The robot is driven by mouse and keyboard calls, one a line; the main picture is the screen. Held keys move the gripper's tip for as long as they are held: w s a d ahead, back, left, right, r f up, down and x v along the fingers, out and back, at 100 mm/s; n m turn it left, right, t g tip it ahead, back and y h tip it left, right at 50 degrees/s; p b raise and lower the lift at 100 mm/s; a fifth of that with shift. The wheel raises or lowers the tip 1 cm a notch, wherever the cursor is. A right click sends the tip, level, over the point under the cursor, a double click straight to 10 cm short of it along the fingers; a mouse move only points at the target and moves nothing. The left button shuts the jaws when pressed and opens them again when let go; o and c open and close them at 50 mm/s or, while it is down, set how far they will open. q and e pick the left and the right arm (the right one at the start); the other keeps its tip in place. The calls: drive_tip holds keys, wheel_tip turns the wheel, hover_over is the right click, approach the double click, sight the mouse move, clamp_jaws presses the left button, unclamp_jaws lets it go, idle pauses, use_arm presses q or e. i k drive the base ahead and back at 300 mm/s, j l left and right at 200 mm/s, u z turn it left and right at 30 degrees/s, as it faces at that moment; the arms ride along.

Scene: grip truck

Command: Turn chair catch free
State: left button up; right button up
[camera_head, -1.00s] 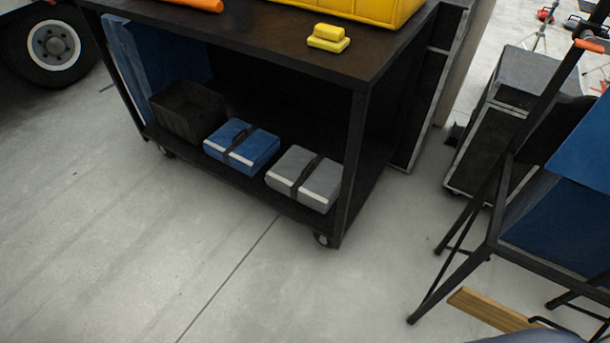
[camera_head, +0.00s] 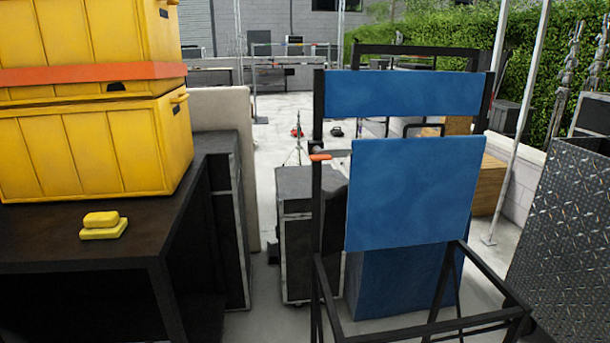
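A tall chair with a black frame (camera_head: 318,215) stands right of centre in the head view. It has a blue upper back band (camera_head: 400,95) and a blue panel (camera_head: 415,190) below it. A small orange catch (camera_head: 320,157) sits on the chair's left post, beside the left edge of the lower blue panel. A dark part lies just above the catch; its exact shape is too small to tell. Neither of my grippers shows in this view.
A dark cart (camera_head: 85,225) stands at the left with yellow crates (camera_head: 90,150) and small yellow blocks (camera_head: 103,226) on top. Black cases (camera_head: 295,225) stand behind the chair's left side. A diamond-plate metal box (camera_head: 565,240) is at the right. Open floor lies beyond.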

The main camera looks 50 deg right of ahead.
sight(319, 154)
drive_tip(key=z, duration=1.65)
